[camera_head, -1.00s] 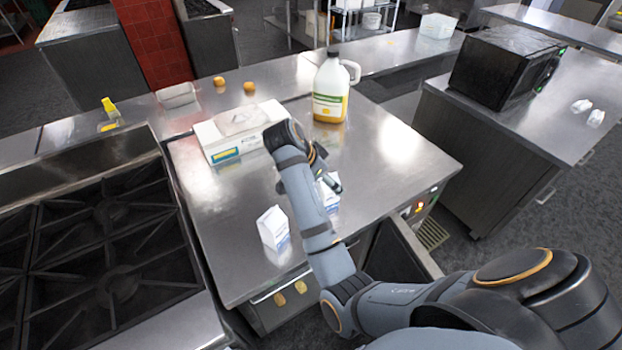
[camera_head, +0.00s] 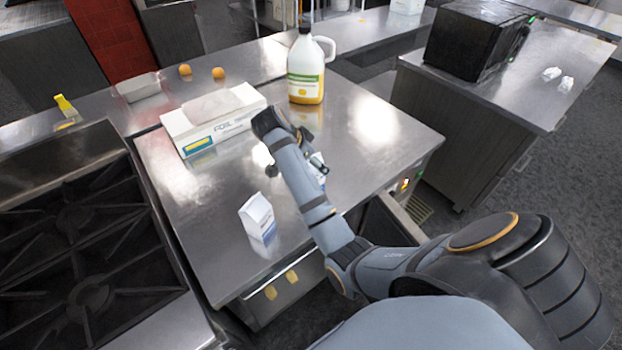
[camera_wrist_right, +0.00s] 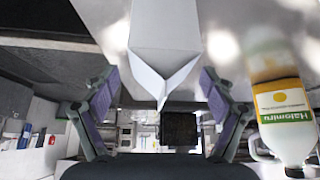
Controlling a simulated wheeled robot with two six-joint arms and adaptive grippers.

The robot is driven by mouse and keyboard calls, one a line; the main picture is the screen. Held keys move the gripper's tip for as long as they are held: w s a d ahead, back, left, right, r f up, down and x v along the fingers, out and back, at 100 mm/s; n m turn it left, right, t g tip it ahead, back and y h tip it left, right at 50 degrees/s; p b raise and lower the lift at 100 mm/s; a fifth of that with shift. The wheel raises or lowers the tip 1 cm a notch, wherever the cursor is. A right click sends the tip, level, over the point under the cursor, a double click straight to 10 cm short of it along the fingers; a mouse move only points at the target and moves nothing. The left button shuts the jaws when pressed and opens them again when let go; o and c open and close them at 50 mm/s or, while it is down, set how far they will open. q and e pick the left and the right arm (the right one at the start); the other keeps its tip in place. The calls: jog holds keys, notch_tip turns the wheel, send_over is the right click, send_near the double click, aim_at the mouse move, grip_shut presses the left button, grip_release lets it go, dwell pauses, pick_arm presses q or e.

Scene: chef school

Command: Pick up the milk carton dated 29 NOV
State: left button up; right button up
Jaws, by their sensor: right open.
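One white milk carton (camera_head: 258,217) with blue print stands upright near the front of the steel counter. A second white carton (camera_head: 319,178) stands further right, mostly hidden behind my right arm. No date is readable on either. My right gripper is mostly hidden by its own arm in the head view. In the right wrist view my right gripper (camera_wrist_right: 160,88) is open, one finger on each side of a blank-faced white carton (camera_wrist_right: 172,45) with a gabled top. I cannot tell whether the fingers touch it. My left gripper is not in view.
A foil box (camera_head: 208,124) and a large jug (camera_head: 306,72) stand behind the arm. The jug also shows in the right wrist view (camera_wrist_right: 283,112). A stove (camera_head: 75,240) lies left. A microwave (camera_head: 472,40) and small white items (camera_head: 558,78) are on the right counter.

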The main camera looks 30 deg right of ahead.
jog(key=shift+x, duration=1)
jog(key=shift+r, duration=0.15)
jog(key=c, duration=1.6)
